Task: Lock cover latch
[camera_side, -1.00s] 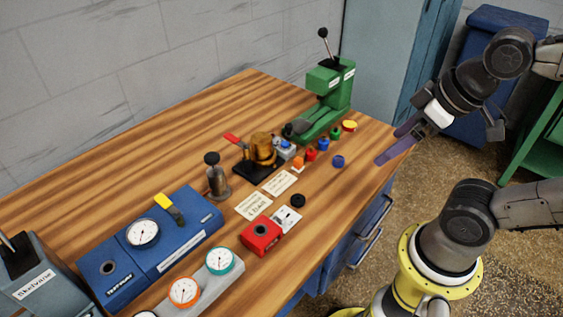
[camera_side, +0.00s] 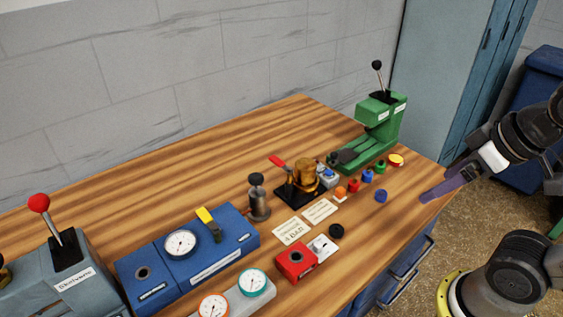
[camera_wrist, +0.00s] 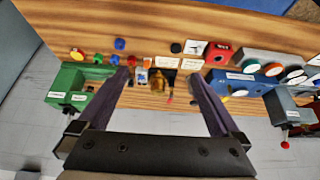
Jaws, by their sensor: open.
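An amber, dome-like vessel (camera_side: 305,172) stands on a black base (camera_side: 292,193) in the middle of the bench, with a red-tipped lever (camera_side: 277,162) raised at its left. A blue box (camera_side: 188,258) nearer the camera carries a yellow-tipped handle (camera_side: 207,218) and a dial. I cannot tell which of these is the cover latch. My gripper (camera_side: 432,194) is at the bench's right edge, well apart from both. In the wrist view my gripper (camera_wrist: 162,85) is open and empty, and the amber vessel (camera_wrist: 157,82) shows between its fingers.
A green press (camera_side: 378,130) stands at the back right. Several coloured caps lie near the bench's right side. A grey unit (camera_side: 60,275) with a red-knobbed lever is at the left, and gauges (camera_side: 232,298) sit at the front. The wooden bench top is clear along the wall.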

